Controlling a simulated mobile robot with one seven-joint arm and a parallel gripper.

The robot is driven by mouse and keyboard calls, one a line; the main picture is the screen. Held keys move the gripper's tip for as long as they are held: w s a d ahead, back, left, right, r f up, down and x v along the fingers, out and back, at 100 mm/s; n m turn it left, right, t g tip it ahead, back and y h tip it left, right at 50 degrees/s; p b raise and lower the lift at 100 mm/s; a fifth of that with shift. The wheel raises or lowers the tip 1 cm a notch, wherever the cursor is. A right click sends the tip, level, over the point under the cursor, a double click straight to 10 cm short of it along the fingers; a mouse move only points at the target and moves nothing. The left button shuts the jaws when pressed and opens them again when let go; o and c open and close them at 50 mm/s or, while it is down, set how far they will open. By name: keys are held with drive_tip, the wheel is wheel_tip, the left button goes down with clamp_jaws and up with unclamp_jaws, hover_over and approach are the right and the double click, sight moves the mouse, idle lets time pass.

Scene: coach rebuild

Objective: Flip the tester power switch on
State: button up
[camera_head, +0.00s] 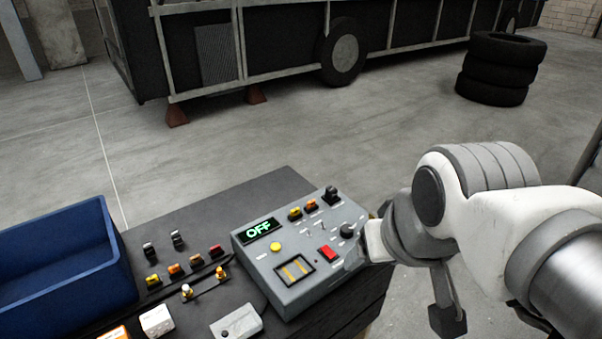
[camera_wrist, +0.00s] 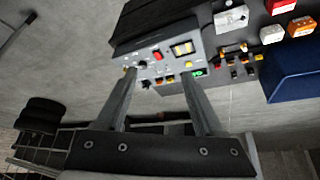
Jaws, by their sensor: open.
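The grey tester (camera_head: 290,285) sits on the dark bench top, its display (camera_head: 259,229) reading OFF in green. The wrist view shows the tester (camera_wrist: 205,52) upside down, with the red switch (camera_wrist: 158,56) and the lit display (camera_wrist: 200,73). My gripper (camera_wrist: 159,76) is open and empty, its two fingers spread over the panel's image. In the head view my wrist is at the tester's right edge; the fingertips are mostly hidden.
A blue bin (camera_head: 120,270) stands left on the bench (camera_head: 190,210). Small connectors (camera_head: 175,270) and a white box (camera_head: 157,320) lie between bin and tester. Stacked tires (camera_head: 500,70) and a coach frame (camera_head: 240,50) stand behind on open floor.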

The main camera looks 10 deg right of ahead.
drive_tip(key=shift+w+r, duration=0.1)
drive_tip(key=shift+w, duration=0.35)
drive_tip(key=c, duration=0.5)
drive_tip(key=w+m, duration=0.1)
drive_tip(key=w, duration=0.1)
drive_tip(key=w+m, duration=0.1)
drive_tip(key=w, duration=0.1)
drive_tip(key=shift+a+r+g+y, duration=0.2)
drive_tip(key=shift+g+y, duration=0.1)
drive_tip(key=shift+g, duration=0.1)
clamp_jaws()
drive_tip(key=w+f+m+g, duration=0.1)
drive_tip(key=w+f+m, duration=0.4)
drive_tip(key=w, duration=0.5)
drive_tip(key=w+d+f+m+g+p, duration=0.1)
drive_tip(key=w+f+m, duration=0.4)
drive_tip(key=w, duration=0.5)
drive_tip(key=shift+w+f+g, duration=0.25)
drive_tip(key=shift+f+g, duration=0.45)
drive_tip(key=shift+f, duration=0.3)
